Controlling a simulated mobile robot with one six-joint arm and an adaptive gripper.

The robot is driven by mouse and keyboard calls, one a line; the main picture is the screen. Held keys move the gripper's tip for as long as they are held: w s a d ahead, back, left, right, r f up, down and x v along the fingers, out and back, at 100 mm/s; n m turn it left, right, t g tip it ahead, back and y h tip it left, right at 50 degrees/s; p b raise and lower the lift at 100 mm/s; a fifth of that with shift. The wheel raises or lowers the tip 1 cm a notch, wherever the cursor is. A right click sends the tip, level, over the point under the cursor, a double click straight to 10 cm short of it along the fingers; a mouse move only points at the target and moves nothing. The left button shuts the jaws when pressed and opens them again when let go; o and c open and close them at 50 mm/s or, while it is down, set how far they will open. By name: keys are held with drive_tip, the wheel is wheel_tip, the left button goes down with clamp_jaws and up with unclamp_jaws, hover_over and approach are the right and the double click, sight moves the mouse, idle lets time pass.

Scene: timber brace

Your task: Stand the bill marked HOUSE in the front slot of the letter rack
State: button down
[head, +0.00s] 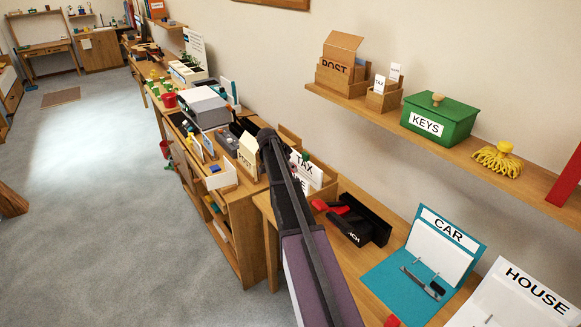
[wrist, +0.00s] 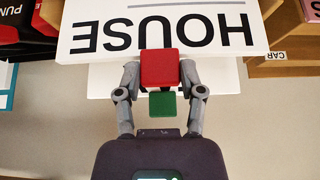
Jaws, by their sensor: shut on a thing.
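The bill marked HOUSE (wrist: 165,32) is a white card, its letters upside down in the wrist view. A red block (wrist: 160,68) is at its near edge. My gripper (wrist: 160,75) is shut on that block, one finger on each side. A green block (wrist: 162,104) shows just below the red one, beside a second white sheet (wrist: 105,78). In the head view my gripper is mostly hidden behind my arm, near a white card marked TAX (head: 304,162). Wooden parts there (head: 325,177) may be the letter rack. Its front slot cannot be made out.
A wooden piece labelled CAR (wrist: 276,55) is close right of the bill; a red and black punch (wrist: 20,25) is left. A black punch (head: 352,226), a teal CAR folder (head: 400,285) and a white HOUSE sheet (head: 530,290) lie on the desk. The shelf (head: 395,118) is above.

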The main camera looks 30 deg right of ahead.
drive_tip(key=shift+f+b, duration=0.75)
drive_tip(key=shift+f, duration=0.05)
drive_tip(key=shift+c, duration=0.6)
unclamp_jaws()
drive_tip(key=shift+r, duration=0.25)
wheel_tip(320, 180, up, 12)
drive_tip(key=p, duration=1.2)
drive_tip(key=shift+f, duration=0.25)
idle(0.3)
drive_tip(key=s+a+f+n+y, duration=0.1)
drive_tip(key=s+a+n+y, duration=0.2)
drive_tip(key=s+a+n, duration=0.5)
drive_tip(key=s+a+f+n+y, duration=0.1)
drive_tip(key=s+a+n+y, duration=0.2)
drive_tip(key=s+a+n, duration=0.6)
drive_tip(key=s+a, duration=1.2)
drive_tip(key=a, duration=0.5)
drive_tip(key=shift+f+g, duration=0.3)
drive_tip(key=shift+f, duration=0.1)
